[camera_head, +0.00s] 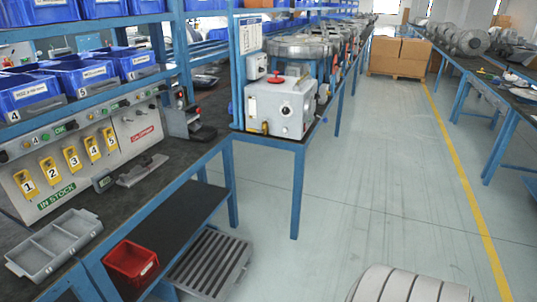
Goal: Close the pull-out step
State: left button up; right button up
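The pull-out step (212,264) appears to be the grey slatted platform low beside the left workbench. It sticks out from under the bench's dark lower shelf (185,217) into the aisle. Its slatted top faces up, and its inner side is partly hidden by the shelf and bench frame. Nothing lies on the visible part of it. Neither of my grippers is in view, and nothing is seen touching the step.
A red bin (131,262) sits on the lower shelf beside the step. A bench leg (230,185) stands just behind it. The aisle floor (340,215) to the right is clear. A pale ribbed rounded shape (410,285), unclear what, shows at the bottom edge.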

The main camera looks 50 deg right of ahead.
aim_at(208, 270)
jog(key=z, duration=1.35)
